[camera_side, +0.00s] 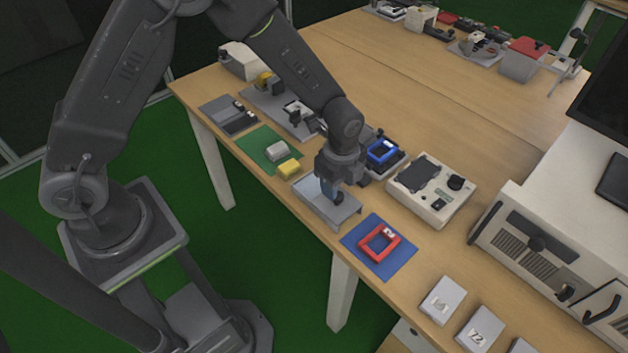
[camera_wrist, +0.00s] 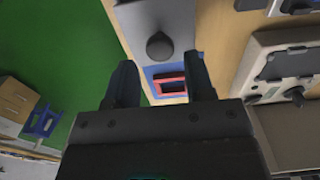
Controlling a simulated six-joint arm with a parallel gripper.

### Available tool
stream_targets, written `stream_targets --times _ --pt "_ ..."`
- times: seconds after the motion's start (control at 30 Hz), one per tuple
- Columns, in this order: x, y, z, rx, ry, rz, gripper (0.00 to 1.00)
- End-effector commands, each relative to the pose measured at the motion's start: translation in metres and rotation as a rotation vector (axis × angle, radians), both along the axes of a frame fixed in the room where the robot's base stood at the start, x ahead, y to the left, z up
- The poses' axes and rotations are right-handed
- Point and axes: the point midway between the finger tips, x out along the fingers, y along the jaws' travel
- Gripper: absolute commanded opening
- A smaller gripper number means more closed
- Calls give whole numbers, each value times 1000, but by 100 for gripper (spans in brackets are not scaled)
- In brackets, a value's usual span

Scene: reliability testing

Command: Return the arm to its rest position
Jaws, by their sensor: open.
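My gripper (camera_side: 333,188) is low over the grey tray (camera_side: 312,208) near the table's front edge, with my arm reaching out and down to it. Whether it touches the tray is hidden in the side view. In the wrist view, my gripper (camera_wrist: 161,72) has its two dark fingers apart, with nothing held between them. A dark round knob (camera_wrist: 159,46) and the grey tray (camera_wrist: 178,14) show beyond the fingers. The red square frame (camera_side: 366,248) lies on a blue mat (camera_side: 380,272); it also shows between the fingers in the wrist view (camera_wrist: 158,80).
A blue-framed device (camera_side: 382,150) and a beige control box (camera_side: 440,205) stand behind and right of my gripper. The table's middle back (camera_side: 400,85) is clear.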

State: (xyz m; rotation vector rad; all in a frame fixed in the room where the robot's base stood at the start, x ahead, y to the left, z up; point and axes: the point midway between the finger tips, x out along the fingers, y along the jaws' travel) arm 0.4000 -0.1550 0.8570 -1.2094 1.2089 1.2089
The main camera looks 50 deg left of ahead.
Motion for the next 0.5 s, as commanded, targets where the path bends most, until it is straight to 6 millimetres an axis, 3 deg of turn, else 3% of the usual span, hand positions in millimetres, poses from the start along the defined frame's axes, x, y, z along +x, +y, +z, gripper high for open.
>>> stream_targets --times 0.2,0.5 --pt "0 0 15 0 0 0 49" --pt "0 0 17 0 0 1 49"
